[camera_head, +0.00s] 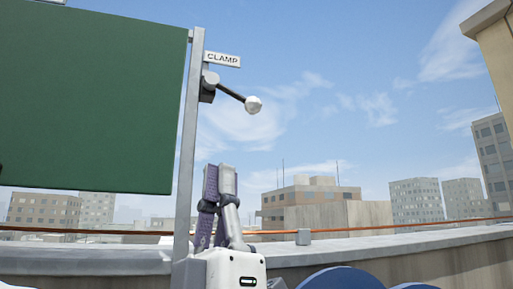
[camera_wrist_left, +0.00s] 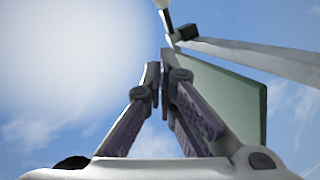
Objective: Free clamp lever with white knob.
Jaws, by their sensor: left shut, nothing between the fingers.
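The clamp lever is a dark rod (camera_head: 232,93) with a white knob (camera_head: 254,104) at its end. It slopes slightly down to the right from a dark pivot block (camera_head: 208,86) on a grey post (camera_head: 188,135). A white sign (camera_head: 221,59) reading CLAMP sits above it. My left gripper (camera_head: 220,168) points up below the lever, right of the post, shut and empty, apart from the knob. In the left wrist view the closed fingertips (camera_wrist_left: 161,65) are below the pivot block (camera_wrist_left: 187,33); the knob (camera_wrist_left: 161,3) is cut by the top edge. My right gripper is not in view.
A large green panel (camera_head: 90,95) fills the space left of the post. Behind is a low parapet (camera_head: 400,245) with an orange line (camera_head: 430,225) and a small grey block (camera_head: 303,237). Open sky surrounds the knob on the right.

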